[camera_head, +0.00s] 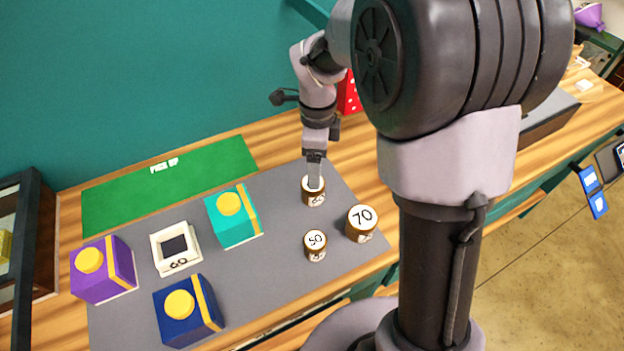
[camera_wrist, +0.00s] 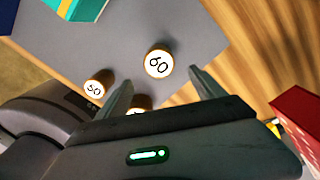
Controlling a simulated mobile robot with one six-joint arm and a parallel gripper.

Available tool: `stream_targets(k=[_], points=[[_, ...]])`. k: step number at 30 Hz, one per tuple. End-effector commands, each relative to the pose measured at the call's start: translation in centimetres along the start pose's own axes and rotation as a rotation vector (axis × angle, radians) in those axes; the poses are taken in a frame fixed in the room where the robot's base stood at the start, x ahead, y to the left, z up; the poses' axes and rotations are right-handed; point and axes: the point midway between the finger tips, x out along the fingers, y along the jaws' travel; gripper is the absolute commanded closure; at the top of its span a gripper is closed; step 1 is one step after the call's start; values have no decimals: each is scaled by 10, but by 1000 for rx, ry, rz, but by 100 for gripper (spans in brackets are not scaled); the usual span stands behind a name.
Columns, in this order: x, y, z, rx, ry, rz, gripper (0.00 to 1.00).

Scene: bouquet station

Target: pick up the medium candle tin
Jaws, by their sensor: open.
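The medium candle tin, a brown tin with a white top marked 60 (camera_head: 313,198), stands upright on the grey mat (camera_head: 275,225). It also shows in the wrist view (camera_wrist: 158,64), with the top fully visible. My gripper (camera_head: 314,186) is right above it in the head view, pointing down and hiding part of its top. In the wrist view my gripper (camera_wrist: 161,76) is open, with one finger to each side and the tin just beyond the tips. I cannot tell whether the fingers touch it.
A smaller tin marked 50 (camera_head: 315,243) and a larger tin marked 70 (camera_head: 361,222) stand close by. Teal (camera_head: 234,218), purple (camera_head: 103,270) and blue (camera_head: 188,312) boxes and a white square frame (camera_head: 176,249) are to the left. A red spotted box (camera_head: 348,95) stands behind.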

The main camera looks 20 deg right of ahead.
Motion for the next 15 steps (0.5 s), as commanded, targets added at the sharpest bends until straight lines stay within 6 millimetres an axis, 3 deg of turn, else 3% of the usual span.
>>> stream_targets(k=[1,3,11,15], points=[[19,1,0,0,1,3,21],[33,0,0,0,0,1,21],[59,1,3,-1,0,0,21],[89,2,8,-1,0,1,21]])
